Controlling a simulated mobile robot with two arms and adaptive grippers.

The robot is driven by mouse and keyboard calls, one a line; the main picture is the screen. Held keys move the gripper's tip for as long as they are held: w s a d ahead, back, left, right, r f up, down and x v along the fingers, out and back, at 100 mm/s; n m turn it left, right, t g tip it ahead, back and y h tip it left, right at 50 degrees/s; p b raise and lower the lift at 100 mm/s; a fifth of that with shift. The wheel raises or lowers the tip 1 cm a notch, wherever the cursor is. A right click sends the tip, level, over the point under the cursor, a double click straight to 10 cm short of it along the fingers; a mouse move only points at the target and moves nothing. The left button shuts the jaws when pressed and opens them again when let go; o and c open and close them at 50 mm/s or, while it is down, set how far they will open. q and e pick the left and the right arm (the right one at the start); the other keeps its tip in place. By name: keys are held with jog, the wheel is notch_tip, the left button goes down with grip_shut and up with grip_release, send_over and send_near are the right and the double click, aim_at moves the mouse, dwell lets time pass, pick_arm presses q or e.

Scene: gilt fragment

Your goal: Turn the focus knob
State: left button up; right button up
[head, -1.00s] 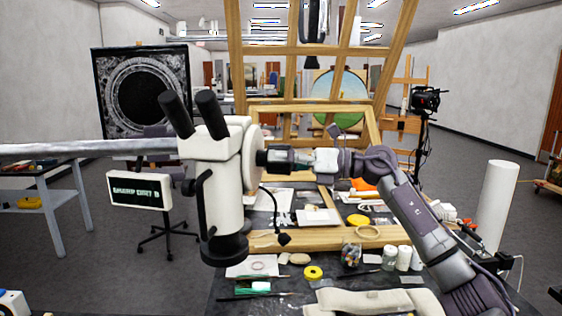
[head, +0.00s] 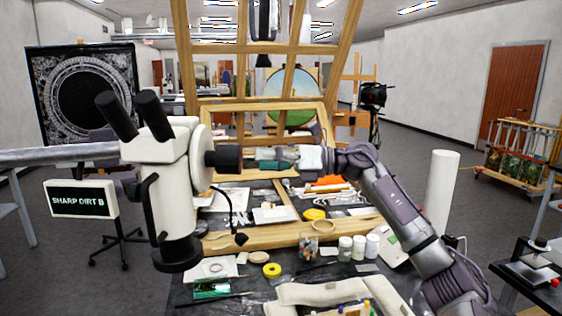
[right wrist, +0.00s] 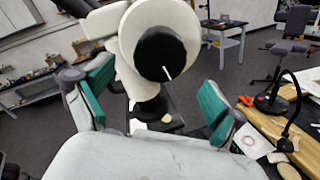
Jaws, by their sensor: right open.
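The focus knob (head: 224,158) is a black cylinder on the right side of the white microscope (head: 165,185). In the right wrist view the knob (right wrist: 160,55) faces me, with a white line on its face pointing down and slightly right. My right gripper (head: 268,158) is just right of the knob in the head view. In the right wrist view my right gripper (right wrist: 156,92) is open and empty, its teal-padded fingers wide apart. The knob shows ahead, between and a little above the fingers. My left gripper is in neither view.
A sign (head: 80,199) reading "SHARP DIRT B" hangs left of the microscope. A thin black gooseneck (head: 228,210) curves below the knob. The dark workbench holds a wooden frame, white jars (head: 358,247) and yellow tape (head: 272,270). A white cylinder (head: 441,192) stands at right.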

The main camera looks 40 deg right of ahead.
jog(key=shift+v, duration=2.4)
jog(key=shift+f, duration=0.1)
